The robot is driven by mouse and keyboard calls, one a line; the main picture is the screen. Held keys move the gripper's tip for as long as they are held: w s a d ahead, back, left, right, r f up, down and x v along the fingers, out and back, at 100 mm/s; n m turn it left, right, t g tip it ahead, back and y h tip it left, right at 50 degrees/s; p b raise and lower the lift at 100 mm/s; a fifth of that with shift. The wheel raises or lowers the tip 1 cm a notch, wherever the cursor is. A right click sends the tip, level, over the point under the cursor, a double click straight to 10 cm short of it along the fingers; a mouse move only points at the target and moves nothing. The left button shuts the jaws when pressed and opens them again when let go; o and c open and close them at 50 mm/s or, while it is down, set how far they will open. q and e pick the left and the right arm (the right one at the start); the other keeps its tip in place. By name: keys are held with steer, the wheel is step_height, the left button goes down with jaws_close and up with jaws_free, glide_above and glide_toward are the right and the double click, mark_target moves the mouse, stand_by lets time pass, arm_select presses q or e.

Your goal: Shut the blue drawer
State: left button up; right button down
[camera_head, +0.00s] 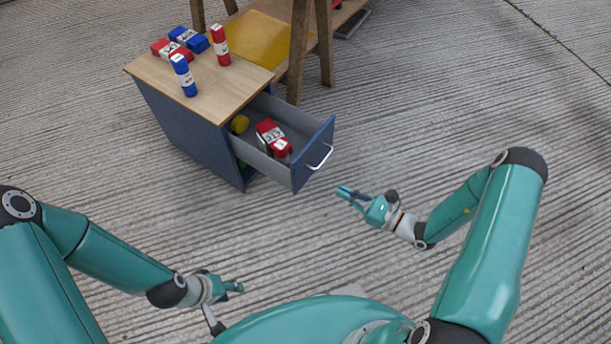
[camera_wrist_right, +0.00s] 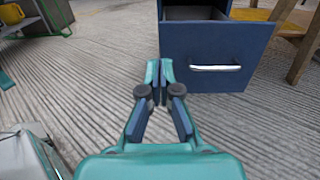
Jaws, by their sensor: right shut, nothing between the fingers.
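The blue drawer (camera_head: 313,159) is pulled well out of a blue cabinet (camera_head: 190,138) with a wooden top. Its front carries a pale bar handle (camera_head: 321,157). The drawer front also shows in the right wrist view (camera_wrist_right: 222,45). My right gripper (camera_head: 343,192) is shut and empty, in front of the drawer front and apart from it, below the handle in the picture. In the right wrist view its fingertips (camera_wrist_right: 159,72) overlap the drawer's left edge. My left gripper (camera_head: 238,287) is low, far from the drawer; its fingers are too small to judge.
Red and blue cans and boxes (camera_head: 183,75) stand and lie on the cabinet top. A wooden-legged piece (camera_head: 299,50) with a yellow panel (camera_head: 258,40) stands behind the drawer. The ribbed floor in front and to the right is clear.

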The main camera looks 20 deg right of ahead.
steer(key=b, duration=0.3)
glide_toward(297, 162)
steer(key=shift+t, duration=0.3)
steer(key=x, duration=0.6)
steer(key=shift+a+f, duration=0.15)
steer(key=shift+f, duration=0.05)
steer(key=shift+w+a, duration=0.3)
steer(key=shift+w, duration=0.05)
steer(key=shift+r, duration=0.1)
steer(key=shift+w, duration=0.1)
